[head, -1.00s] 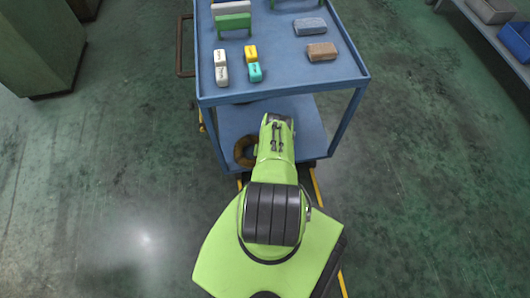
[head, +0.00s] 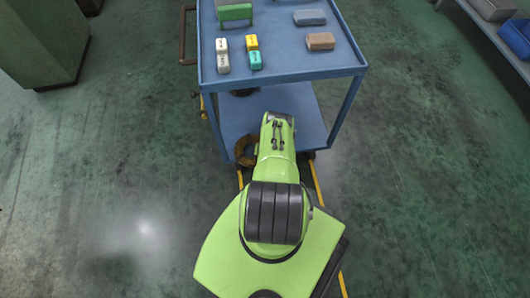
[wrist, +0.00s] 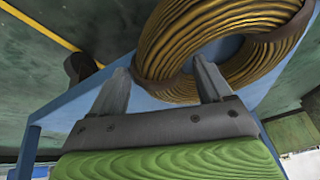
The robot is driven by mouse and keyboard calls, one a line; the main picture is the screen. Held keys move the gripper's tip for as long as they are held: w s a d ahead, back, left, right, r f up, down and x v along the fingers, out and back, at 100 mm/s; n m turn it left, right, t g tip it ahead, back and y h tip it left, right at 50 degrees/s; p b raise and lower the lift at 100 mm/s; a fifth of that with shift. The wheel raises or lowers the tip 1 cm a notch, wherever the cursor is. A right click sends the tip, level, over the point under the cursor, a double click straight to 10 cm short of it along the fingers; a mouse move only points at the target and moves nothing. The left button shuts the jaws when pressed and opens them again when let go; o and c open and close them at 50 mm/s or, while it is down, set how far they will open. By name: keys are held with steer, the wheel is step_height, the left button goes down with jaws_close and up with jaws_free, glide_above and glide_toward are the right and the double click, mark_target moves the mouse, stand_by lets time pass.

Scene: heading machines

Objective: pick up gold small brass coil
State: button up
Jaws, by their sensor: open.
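The small brass coil (head: 243,151) lies on the lower shelf of the blue cart (head: 294,100), near its front edge, partly hidden by my green arm in the head view. In the wrist view the gold coil (wrist: 185,40) is large at the top, with dark bands around it. My gripper (wrist: 165,82) is open, with its two grey fingers apart and pointing toward the coil's near side. Nothing is held between the fingers. In the head view my gripper is hidden by the arm.
The cart's top carries small labelled blocks (head: 223,56), a green holder (head: 235,12), a grey-blue block (head: 309,17) and a brown block (head: 320,41). A dark round object (head: 243,92) shows on the lower shelf. Floor is clear on both sides.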

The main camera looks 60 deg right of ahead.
steer(key=p+v, duration=0.9)
steer(key=v, duration=0.6)
steer(key=shift+r, duration=0.35)
steer(key=shift+s+a, duration=0.1)
steer(key=shift+s, duration=0.05)
